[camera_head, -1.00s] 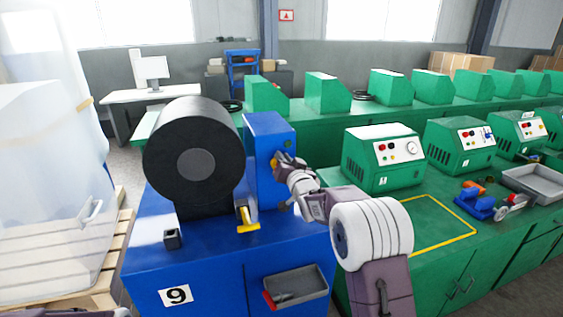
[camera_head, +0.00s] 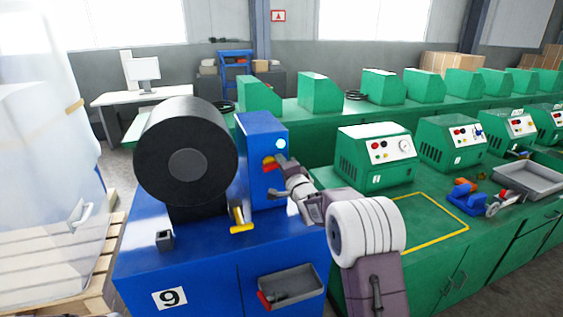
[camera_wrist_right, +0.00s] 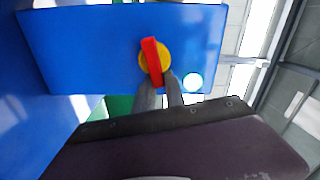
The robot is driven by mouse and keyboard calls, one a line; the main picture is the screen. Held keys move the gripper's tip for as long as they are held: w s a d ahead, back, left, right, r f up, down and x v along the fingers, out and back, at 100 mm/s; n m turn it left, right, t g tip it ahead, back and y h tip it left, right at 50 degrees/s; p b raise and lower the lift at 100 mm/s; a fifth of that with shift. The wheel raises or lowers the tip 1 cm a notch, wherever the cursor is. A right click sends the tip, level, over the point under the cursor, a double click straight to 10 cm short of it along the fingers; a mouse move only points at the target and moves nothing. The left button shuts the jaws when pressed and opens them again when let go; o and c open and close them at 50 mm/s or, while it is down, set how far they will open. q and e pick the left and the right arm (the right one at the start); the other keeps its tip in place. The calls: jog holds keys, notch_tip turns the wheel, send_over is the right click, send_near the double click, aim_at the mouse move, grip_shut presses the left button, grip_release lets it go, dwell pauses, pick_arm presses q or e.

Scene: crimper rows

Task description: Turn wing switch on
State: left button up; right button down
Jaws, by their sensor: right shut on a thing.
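The wing switch (camera_wrist_right: 152,56), a red handle on a yellow round base, sits on the front of the blue upright box. In the head view the switch (camera_head: 269,163) shows red and yellow beside my gripper. My right gripper (camera_wrist_right: 162,84) has its two fingers at the lower end of the red handle, shut on it. It also shows in the head view (camera_head: 284,178). The handle stands nearly upright, slightly tilted in the wrist view. A round lamp (camera_wrist_right: 192,82) beside the switch glows white with a cyan-green rim. My left gripper is not in view.
The blue box (camera_head: 257,190) stands on a blue cabinet marked 9, right of a large black roll (camera_head: 186,155). A yellow-handled lever (camera_head: 240,222) is between them. A grey tray (camera_head: 290,284) hangs in front. Green benches with machines (camera_head: 375,158) fill the right.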

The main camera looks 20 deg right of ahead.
jog(key=shift+a+f+m, duration=0.15)
jog(key=shift+f+m, duration=0.55)
jog(key=shift+m, duration=0.7)
jog(key=c, duration=1.4)
grip_release()
jog(key=shift+a+r, duration=0.15)
jog(key=shift+r, duration=0.1)
jog(key=shift+s, duration=0.4)
jog(key=s+b, duration=0.2)
jog(key=s, duration=0.6)
